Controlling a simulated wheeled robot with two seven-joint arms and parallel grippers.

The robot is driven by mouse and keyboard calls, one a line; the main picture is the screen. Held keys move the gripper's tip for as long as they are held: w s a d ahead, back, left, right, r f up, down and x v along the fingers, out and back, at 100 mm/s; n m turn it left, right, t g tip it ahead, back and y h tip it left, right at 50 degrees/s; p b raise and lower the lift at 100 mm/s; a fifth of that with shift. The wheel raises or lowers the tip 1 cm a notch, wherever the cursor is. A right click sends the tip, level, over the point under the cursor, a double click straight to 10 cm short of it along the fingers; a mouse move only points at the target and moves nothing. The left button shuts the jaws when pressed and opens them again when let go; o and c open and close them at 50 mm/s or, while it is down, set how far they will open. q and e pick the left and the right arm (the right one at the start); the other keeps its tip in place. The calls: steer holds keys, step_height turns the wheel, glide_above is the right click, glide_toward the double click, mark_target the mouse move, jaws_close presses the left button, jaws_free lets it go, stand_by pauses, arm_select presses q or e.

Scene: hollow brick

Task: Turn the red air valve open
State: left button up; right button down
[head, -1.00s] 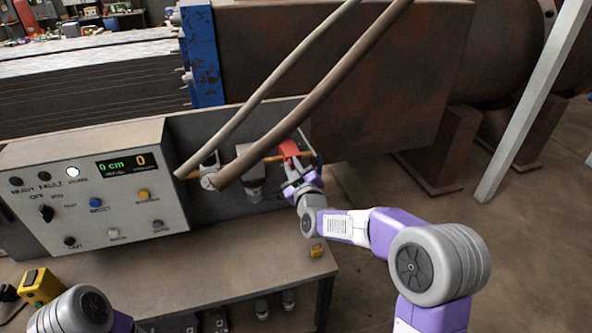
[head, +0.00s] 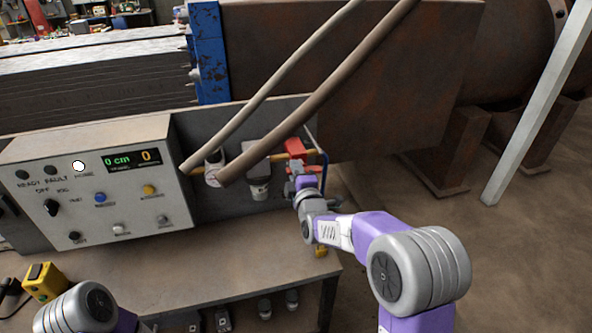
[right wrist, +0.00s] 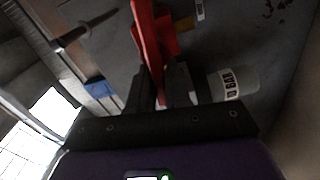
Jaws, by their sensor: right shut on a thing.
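The red air valve handle (head: 296,148) is on the brass pipe at the right end of the recessed panel. In the right wrist view the red handle (right wrist: 155,45) runs down between the dark fingers. My right gripper (head: 298,168) is shut on the handle; it also shows in the right wrist view (right wrist: 162,92). The fingers hide part of the handle in the head view. My left gripper is out of view; only a part of my left arm shows at the lower left.
A control box (head: 95,190) with knobs, lamps and a display reading "0 cm" stands left of the valve. A pressure gauge (head: 213,168) and a filter bowl (head: 258,185) sit left of the handle. The bench top (head: 220,255) in front is mostly clear.

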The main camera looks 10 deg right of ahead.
steer(key=shift+f+n, duration=0.15)
steer(key=shift+n, duration=0.65)
steer(key=c, duration=1.2)
jaws_free()
steer(key=shift+o, duration=0.2)
steer(key=shift+s, duration=0.1)
steer(key=s, duration=0.7)
steer(key=shift+s+d+p, duration=0.15)
steer(key=shift+s+p, duration=0.05)
steer(key=shift+p, duration=0.15)
